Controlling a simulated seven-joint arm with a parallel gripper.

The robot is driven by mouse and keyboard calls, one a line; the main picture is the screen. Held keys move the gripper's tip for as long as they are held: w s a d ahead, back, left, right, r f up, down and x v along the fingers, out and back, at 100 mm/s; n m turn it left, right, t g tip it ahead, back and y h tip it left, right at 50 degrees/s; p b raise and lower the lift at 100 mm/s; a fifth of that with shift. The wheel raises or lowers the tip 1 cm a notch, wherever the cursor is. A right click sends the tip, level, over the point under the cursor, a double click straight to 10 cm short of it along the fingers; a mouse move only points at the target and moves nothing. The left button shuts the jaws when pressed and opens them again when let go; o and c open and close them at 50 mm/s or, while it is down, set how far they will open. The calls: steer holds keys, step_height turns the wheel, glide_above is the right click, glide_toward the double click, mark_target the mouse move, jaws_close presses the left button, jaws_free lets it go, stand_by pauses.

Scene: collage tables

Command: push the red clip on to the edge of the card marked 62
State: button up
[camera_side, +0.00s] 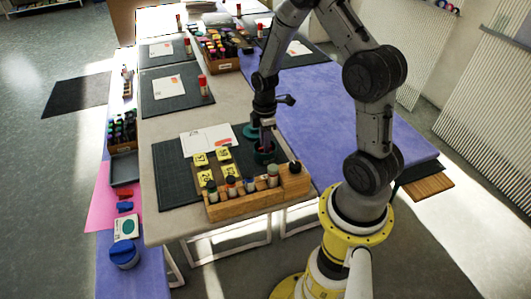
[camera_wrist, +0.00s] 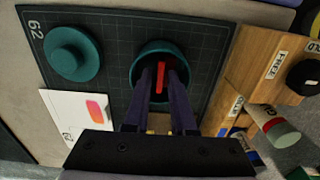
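The red clip (camera_wrist: 162,77) stands inside a round dark green pot (camera_wrist: 137,72), between my fingertips in the wrist view. My gripper (camera_wrist: 161,80) points down into the pot; its fingers look apart, with a thin dark gap on each side of the clip. In the side view my gripper (camera_side: 264,148) is at the pot (camera_side: 264,157), and the clip is barely visible. The white card (camera_wrist: 62,102), with a pink-orange shape, lies on the dark mat (camera_wrist: 108,75) marked 62. The card also shows in the side view (camera_side: 195,142).
A teal round lid (camera_wrist: 72,52) lies on the mat beside the pot. A wooden rack (camera_side: 240,207) with several bottles stands at the near edge, close to the pot. Yellow labelled blocks (camera_side: 205,177) sit behind it. Bare table shows left of the mat.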

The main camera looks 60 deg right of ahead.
jaws_close()
steer(key=shift+r, duration=2.95)
